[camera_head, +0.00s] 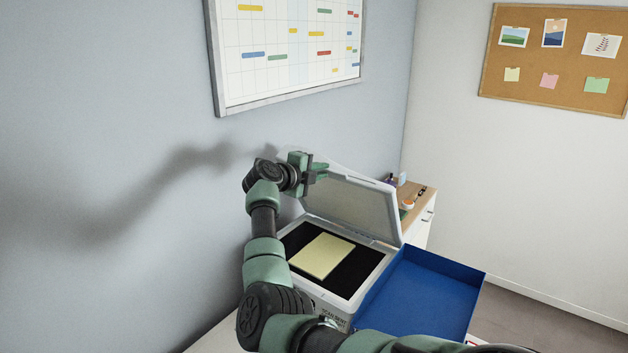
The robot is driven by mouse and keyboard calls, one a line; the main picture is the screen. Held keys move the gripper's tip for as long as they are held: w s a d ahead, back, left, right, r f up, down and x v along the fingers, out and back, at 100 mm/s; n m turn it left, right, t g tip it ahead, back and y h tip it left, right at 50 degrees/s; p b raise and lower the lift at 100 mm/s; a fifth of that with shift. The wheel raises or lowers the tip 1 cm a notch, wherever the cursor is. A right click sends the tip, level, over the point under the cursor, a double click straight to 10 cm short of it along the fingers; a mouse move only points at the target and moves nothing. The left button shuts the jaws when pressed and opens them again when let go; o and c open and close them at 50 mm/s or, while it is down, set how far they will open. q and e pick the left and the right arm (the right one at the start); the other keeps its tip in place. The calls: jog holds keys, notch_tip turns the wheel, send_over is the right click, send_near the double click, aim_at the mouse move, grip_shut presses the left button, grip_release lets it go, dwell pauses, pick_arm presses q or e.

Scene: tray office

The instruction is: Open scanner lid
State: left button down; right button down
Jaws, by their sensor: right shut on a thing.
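The scanner (374,281) stands in the middle of the head view with its lid (352,207) raised steeply, showing the lid's grey underside. A pale yellow sheet or pad (322,256) lies on the dark scanner bed. My right gripper (318,171) is shut on the upper left edge of the lid. My right arm rises along the left side of the scanner and hides part of that side. My left gripper is not in view.
A blue tray (432,300) sits right of the scanner. Behind it is a wood-topped cabinet (424,193) with small items. A wall with a whiteboard calendar (285,85) is close on the left. A corkboard (560,95) hangs at right.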

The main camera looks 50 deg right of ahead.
jog(key=shift+d+r, duration=0.15)
jog(key=shift+d, duration=0.05)
jog(key=c, duration=1.5)
grip_release()
jog(key=shift+a, duration=0.1)
jog(key=b+v, duration=0.3)
jog(key=v, duration=0.4)
jog(key=shift+a+r, duration=0.1)
jog(key=shift+a, duration=0.25)
